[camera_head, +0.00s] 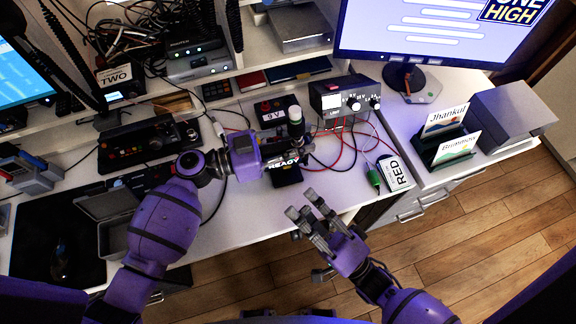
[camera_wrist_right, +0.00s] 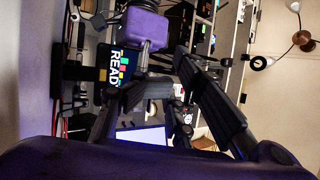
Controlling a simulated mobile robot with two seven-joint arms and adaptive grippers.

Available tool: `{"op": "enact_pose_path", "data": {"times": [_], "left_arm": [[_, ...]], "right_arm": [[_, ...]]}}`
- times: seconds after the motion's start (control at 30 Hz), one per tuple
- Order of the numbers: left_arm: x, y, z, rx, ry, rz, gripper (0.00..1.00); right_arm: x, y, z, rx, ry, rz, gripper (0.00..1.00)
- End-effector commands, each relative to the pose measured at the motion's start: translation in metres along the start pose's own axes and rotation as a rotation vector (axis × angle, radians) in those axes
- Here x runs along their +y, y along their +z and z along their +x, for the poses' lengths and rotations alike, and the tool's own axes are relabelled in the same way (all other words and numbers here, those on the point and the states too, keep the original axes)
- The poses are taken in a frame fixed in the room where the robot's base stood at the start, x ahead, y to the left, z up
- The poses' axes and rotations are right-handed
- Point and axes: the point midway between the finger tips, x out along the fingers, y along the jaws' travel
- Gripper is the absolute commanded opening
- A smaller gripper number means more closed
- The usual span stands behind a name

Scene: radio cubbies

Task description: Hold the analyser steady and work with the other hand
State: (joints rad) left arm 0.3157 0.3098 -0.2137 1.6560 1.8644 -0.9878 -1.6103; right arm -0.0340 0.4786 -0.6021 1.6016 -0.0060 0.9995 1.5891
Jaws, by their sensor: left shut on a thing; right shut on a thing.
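The analyser (camera_head: 286,173) is a small dark handheld unit with a lit screen reading READY. It is over the white worktop, at the end of my left arm. My left gripper (camera_head: 297,142) is shut on it and hides much of its body. The screen (camera_wrist_right: 112,68) also shows in the right wrist view, turned sideways, beside my purple left wrist. My right gripper (camera_head: 308,209) is apart from the analyser, nearer the front edge of the worktop. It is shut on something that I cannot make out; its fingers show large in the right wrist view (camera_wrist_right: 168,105).
A black power supply (camera_head: 344,98) with red and dark leads stands behind the analyser. Card holders (camera_head: 443,143) and a grey box (camera_head: 511,114) stand farther right. Cables clutter the left.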

Motion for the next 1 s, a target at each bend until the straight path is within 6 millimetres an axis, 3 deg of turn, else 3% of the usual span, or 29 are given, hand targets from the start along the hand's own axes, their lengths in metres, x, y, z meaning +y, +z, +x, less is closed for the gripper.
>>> {"op": "enact_pose_path", "data": {"times": [0.03, 0.1, 0.27, 0.6, 0.77, 1.0], "left_arm": [[0.001, 0.004, -0.001, -0.004, 0.000, -0.007, 0.00], [0.002, 0.004, -0.001, -0.004, 0.000, -0.008, 0.00], [0.002, 0.005, -0.001, -0.004, 0.001, -0.010, 0.00], [0.003, 0.007, -0.001, -0.007, 0.001, -0.012, 0.00], [0.003, 0.008, -0.001, -0.008, 0.001, -0.013, 0.00], [0.003, 0.009, -0.001, -0.009, 0.001, -0.014, 0.00]], "right_arm": [[-0.004, 0.003, -0.006, -0.006, -0.031, 0.012, 0.10], [-0.012, 0.006, -0.013, -0.013, -0.076, 0.027, 0.00], [-0.026, 0.008, -0.017, -0.020, -0.137, 0.042, 0.00], [-0.026, 0.008, -0.017, -0.020, -0.138, 0.046, 0.00], [-0.022, 0.004, -0.011, -0.020, -0.139, 0.045, 0.00], [-0.008, -0.011, 0.014, -0.020, -0.139, 0.045, 0.00]]}}
